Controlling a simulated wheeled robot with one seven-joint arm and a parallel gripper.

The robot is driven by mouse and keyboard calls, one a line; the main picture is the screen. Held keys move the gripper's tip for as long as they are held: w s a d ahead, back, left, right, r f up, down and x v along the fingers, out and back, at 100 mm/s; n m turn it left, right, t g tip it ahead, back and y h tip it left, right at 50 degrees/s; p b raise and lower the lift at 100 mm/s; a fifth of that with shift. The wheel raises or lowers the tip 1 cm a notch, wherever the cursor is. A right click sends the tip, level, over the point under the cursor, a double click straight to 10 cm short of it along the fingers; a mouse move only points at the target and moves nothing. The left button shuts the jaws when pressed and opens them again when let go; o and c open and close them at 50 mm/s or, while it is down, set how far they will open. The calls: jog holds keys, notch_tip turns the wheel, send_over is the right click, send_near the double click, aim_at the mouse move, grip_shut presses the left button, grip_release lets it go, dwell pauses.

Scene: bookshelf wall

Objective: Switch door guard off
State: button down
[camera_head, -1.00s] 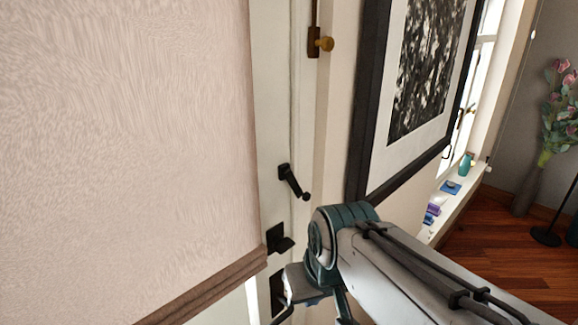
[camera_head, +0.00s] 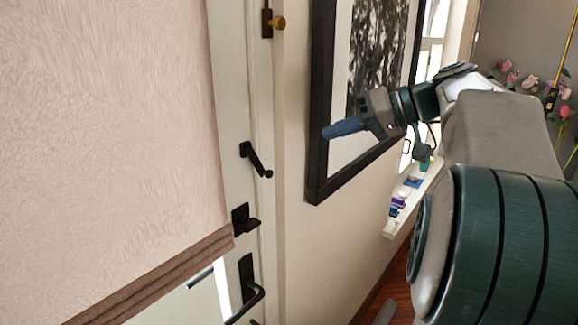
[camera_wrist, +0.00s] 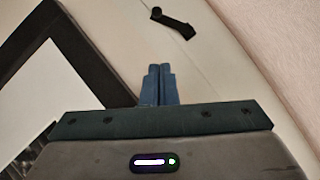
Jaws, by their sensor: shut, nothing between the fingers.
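The black door guard (camera_head: 257,160) is a small bar on the white door's edge, slanting down to the right to a knob near the frame. It also shows in the wrist view (camera_wrist: 173,22), at the top, beyond the fingertips. My gripper (camera_head: 326,132) is shut and empty. In the head view it is in front of the framed picture, to the right of the guard and slightly higher, pointing left. Its blue fingers lie together in the wrist view (camera_wrist: 158,75), apart from the guard.
Below the guard are a black thumb-turn (camera_head: 243,220) and a lever handle (camera_head: 250,292). A pale blind (camera_head: 110,130) covers much of the door. A black-framed picture (camera_head: 322,110) hangs close by my gripper. A sill (camera_head: 393,226) with small items lies to the right.

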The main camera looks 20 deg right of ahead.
jog(key=p, duration=0.2)
send_near(264, 169)
jog(key=w+a, duration=0.2)
jog(key=shift+w+a+f, duration=0.1)
jog(key=shift+w+a, duration=0.05)
jog(key=shift+w, duration=0.25)
jog(key=shift+s+a+f+p, duration=0.15)
jog(key=shift+a+f+p, duration=0.15)
jog(key=shift+a+f, duration=0.5)
jog(key=shift+d+f, duration=0.15)
jog(key=shift+d, duration=0.1)
